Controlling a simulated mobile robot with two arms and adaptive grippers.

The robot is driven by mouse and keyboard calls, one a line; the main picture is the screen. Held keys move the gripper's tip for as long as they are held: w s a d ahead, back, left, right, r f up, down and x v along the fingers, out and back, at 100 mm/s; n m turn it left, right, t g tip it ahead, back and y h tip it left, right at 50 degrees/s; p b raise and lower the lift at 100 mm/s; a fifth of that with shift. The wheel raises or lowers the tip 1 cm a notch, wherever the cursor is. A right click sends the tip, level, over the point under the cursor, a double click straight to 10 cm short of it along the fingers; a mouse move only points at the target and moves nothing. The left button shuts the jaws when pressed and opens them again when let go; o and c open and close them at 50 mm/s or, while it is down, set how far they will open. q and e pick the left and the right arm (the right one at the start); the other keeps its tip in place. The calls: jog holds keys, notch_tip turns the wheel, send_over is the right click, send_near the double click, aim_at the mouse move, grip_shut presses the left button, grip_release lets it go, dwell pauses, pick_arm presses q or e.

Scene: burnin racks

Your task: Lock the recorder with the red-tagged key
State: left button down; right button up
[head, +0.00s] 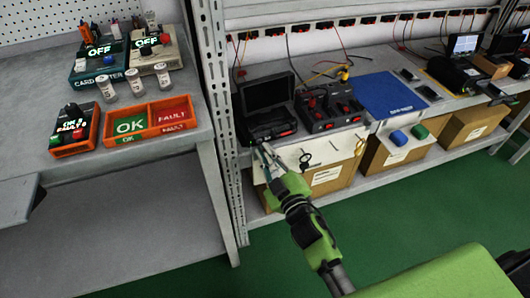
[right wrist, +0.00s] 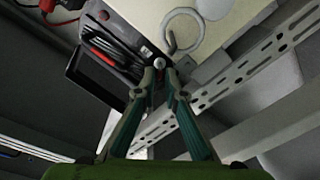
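An open black case (head: 268,108), which may be the recorder, stands on the right bench with its lid up. The right wrist view shows its open box (right wrist: 110,48) with dark cables and a red part inside. My right gripper (head: 264,150) is at the bench's front edge, just before the case. In the right wrist view its fingertips (right wrist: 163,72) are close together at a small silver round part (right wrist: 160,62). I cannot tell whether they grip it. A pale ring (right wrist: 183,33) lies just beyond. I cannot make out a red-tagged key. My left gripper is out of view.
A black unit with red knobs (head: 330,106) stands right of the case, then a blue mat (head: 388,95). A perforated metal upright (head: 222,110) stands close at the left. Cardboard boxes (head: 328,177) fill the shelf below. The left bench holds an orange OK/FAULT tray (head: 150,108).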

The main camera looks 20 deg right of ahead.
jog(key=shift+w, duration=0.2)
grip_shut()
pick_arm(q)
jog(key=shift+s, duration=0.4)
pick_arm(e)
jog(key=shift+n, duration=0.7)
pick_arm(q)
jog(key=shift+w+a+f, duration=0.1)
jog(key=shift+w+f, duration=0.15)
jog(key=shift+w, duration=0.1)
pick_arm(e)
grip_release()
